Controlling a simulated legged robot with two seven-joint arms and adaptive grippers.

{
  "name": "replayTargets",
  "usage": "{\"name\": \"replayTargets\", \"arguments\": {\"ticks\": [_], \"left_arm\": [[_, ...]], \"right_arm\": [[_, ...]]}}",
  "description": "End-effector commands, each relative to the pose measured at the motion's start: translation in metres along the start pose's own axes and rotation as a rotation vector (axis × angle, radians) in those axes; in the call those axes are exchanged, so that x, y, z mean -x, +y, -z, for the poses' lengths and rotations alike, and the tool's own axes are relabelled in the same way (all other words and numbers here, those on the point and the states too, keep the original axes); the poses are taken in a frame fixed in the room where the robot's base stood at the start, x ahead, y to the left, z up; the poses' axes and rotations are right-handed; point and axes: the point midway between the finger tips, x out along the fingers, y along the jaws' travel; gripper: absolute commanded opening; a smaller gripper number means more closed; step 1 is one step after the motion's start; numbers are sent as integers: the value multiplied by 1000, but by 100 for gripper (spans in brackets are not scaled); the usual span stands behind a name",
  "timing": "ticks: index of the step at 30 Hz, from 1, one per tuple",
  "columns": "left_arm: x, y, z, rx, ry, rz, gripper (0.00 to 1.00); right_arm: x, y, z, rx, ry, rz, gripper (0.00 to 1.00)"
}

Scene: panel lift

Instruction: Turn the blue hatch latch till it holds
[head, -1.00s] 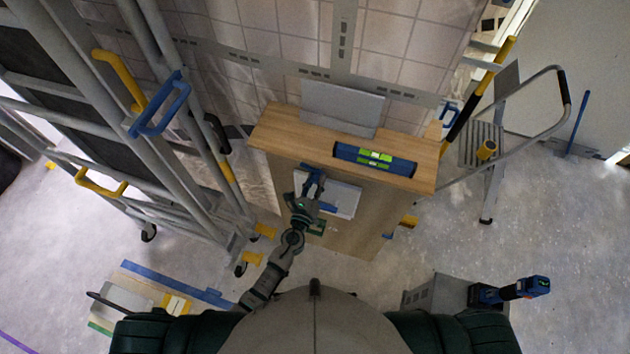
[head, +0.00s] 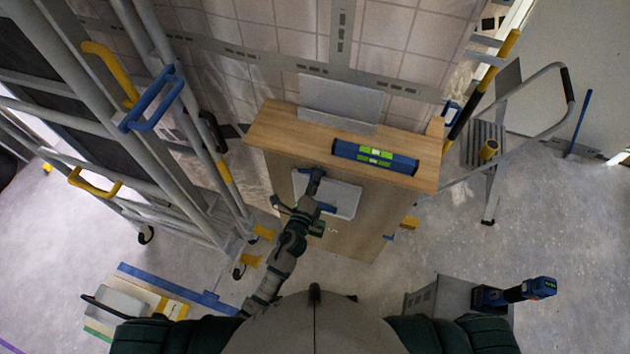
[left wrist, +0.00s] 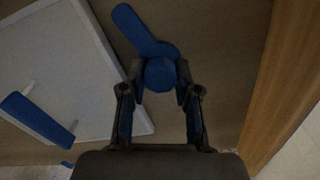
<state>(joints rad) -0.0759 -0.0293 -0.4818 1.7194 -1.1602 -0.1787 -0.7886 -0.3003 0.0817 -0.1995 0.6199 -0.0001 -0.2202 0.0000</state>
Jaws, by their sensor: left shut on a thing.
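The blue hatch latch (left wrist: 142,34) shows in the left wrist view as a round hub with an arm pointing up and left. Its tip lies close beside the edge of the white hatch (left wrist: 75,60), with no clear overlap. My left gripper (left wrist: 159,76) is shut on the latch's hub, one finger on each side. In the head view my left gripper (head: 312,187) is at the upper left part of the hatch (head: 345,200) and hides most of the latch. A blue handle (left wrist: 38,120) is on the hatch face. My right gripper is not in view.
The hatch is in the front of a wooden cabinet (head: 350,240). A blue spirit level (head: 375,157) and a grey plate (head: 340,102) are on its top. A scaffold with a blue handle (head: 152,100) stands left, a stepladder (head: 487,150) right. A drill (head: 515,292) lies front right.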

Motion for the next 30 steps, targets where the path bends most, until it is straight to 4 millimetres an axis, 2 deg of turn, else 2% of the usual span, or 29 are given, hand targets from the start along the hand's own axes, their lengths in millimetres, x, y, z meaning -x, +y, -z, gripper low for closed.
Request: {"name": "replayTargets", "arguments": {"ticks": [14,30], "left_arm": [[0,0,0,452,-2,-3,0],[0,-1,-1,953,-2,-5,0]], "right_arm": [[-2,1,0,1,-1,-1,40],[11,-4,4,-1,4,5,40]]}}
